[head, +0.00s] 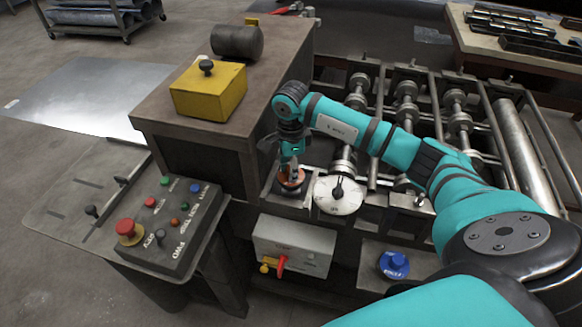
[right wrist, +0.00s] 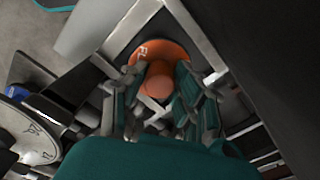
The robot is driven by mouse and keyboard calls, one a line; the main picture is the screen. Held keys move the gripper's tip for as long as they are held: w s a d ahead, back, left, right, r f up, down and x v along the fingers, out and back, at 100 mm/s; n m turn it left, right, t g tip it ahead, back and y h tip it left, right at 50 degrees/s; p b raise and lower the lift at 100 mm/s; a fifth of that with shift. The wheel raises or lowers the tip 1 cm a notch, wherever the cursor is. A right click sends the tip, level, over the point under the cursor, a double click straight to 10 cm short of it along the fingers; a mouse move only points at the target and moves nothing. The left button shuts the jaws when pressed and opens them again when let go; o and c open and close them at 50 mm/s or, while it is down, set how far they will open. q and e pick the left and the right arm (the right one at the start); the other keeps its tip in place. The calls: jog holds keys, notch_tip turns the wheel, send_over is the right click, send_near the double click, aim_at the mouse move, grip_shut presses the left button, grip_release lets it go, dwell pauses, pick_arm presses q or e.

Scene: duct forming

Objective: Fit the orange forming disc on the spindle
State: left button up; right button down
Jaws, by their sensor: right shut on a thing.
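The orange forming disc (head: 291,179) is low at the near left corner of the roller machine, beside the white dial. It also shows in the right wrist view (right wrist: 168,50), with white lettering on its flange and a raised round hub. My right gripper (head: 291,168) points down over the disc from above. In the right wrist view my right gripper (right wrist: 158,92) has its fingers on both sides of the hub, shut on it. I cannot make out the spindle; the disc and fingers cover what lies beneath. My left gripper is not in view.
The white dial (head: 338,195) stands close right of the disc. A dark cabinet (head: 200,150) with a yellow box (head: 208,92) rises close on the left. The button panel (head: 165,225) is at the front left. Rollers (head: 405,105) fill the machine behind my right arm.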

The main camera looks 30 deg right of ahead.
jog(key=shift+r, duration=0.15)
dwell(0.7)
jog(key=shift+f+b, duration=0.25)
jog(key=shift+b, duration=0.1)
jog(key=shift+f+b, duration=0.5)
jog(key=shift+f+b, duration=0.2)
jog(key=shift+b, duration=0.2)
dwell(0.7)
jog(key=shift+f+b, duration=0.4)
jog(key=c, duration=0.5)
grip_release()
jog(key=shift+s, duration=0.1)
jog(key=shift+c, duration=0.2)
